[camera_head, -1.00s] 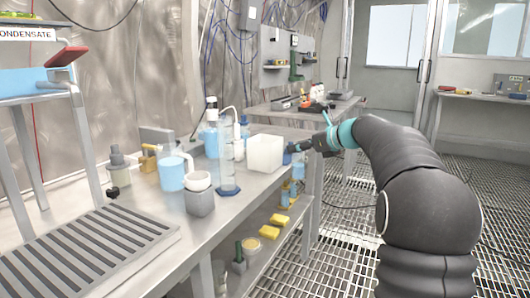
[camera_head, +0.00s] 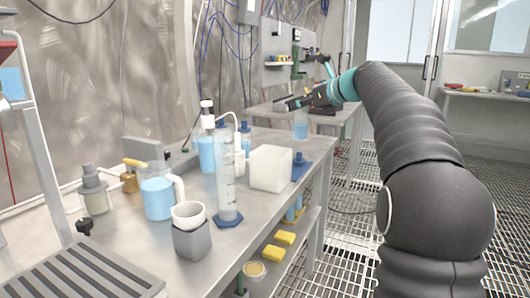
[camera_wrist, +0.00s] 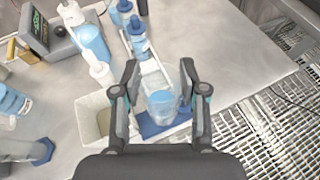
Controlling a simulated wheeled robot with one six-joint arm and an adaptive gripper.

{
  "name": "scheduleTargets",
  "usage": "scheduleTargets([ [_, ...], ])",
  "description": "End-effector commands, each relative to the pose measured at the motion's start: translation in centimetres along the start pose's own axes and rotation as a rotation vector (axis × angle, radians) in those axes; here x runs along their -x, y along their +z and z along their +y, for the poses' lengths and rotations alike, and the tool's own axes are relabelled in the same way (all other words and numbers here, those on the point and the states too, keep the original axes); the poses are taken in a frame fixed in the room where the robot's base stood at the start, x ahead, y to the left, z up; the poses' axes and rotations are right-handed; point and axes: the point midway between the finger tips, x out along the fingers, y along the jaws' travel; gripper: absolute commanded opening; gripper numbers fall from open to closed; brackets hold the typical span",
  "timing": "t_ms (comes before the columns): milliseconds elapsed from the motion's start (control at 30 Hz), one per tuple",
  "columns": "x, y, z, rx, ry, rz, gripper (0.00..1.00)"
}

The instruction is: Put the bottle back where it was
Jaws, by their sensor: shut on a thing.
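My gripper (camera_head: 296,104) is shut on a clear bottle with blue liquid (camera_head: 300,126). In the head view the bottle hangs upright below the gripper, near the right edge of the steel bench. In the wrist view the bottle (camera_wrist: 161,101) is between the two fingers (camera_wrist: 159,72). The gap between bottle and mat is hard to judge.
A tall cylinder (camera_head: 227,185), a blue-liquid jug (camera_head: 157,197) and a white cup (camera_head: 188,214) crowd the bench left of the box. Blue-capped bottles (camera_wrist: 137,38) stand close to the fingers in the wrist view. Grating floor (camera_wrist: 265,130) lies beyond the bench edge.

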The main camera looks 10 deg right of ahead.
Motion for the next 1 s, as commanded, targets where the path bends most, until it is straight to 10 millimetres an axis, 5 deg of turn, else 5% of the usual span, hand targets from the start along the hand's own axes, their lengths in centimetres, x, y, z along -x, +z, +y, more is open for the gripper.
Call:
scheduleTargets([
  [500,-11.7,-1.4,2.6,0.009,0.022,0.001,0.0],
  [767,-13.7,-1.8,2.6,0.008,0.018,0.0,0.0],
  [1000,-14.7,-4.6,2.5,0.004,0.017,0.002,0.0],
])
